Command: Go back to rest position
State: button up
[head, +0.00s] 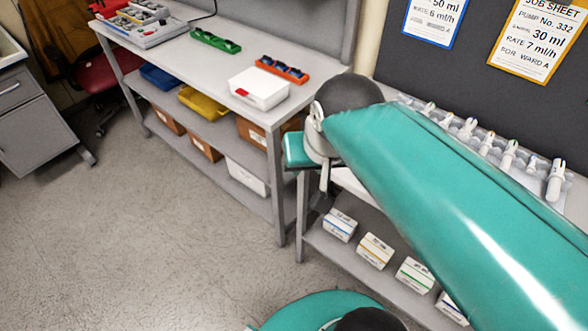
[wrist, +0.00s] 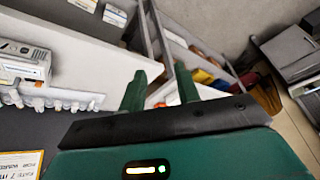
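My gripper (wrist: 161,88) shows in the wrist view with its two green fingers apart and nothing held between them. It is over the bench area. In the head view my green arm crosses from the lower right to the middle and hides most of the gripper. A row of syringes (head: 509,155) stands in a holder on the right bench in the head view. Syringes in a holder also show at the left of the wrist view (wrist: 50,102), beside a white pump (wrist: 26,62).
The left bench (head: 200,68) carries a white box (head: 259,88), a green rack (head: 215,40) and an orange rack (head: 282,70). Small labelled boxes (head: 375,251) sit on the right bench's lower shelf. A job sheet (head: 538,38) hangs on the dark panel. The floor (head: 150,240) at left is clear.

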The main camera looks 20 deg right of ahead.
jog(key=a+n, duration=0.1)
jog(key=s+a+n, duration=0.1)
jog(key=a+n, duration=0.1)
jog(key=shift+s+f+t, duration=0.2)
jog(key=shift+f+t, duration=0.1)
jog(key=shift+f, duration=0.05)
jog(key=shift+d, duration=0.15)
dwell(0.4)
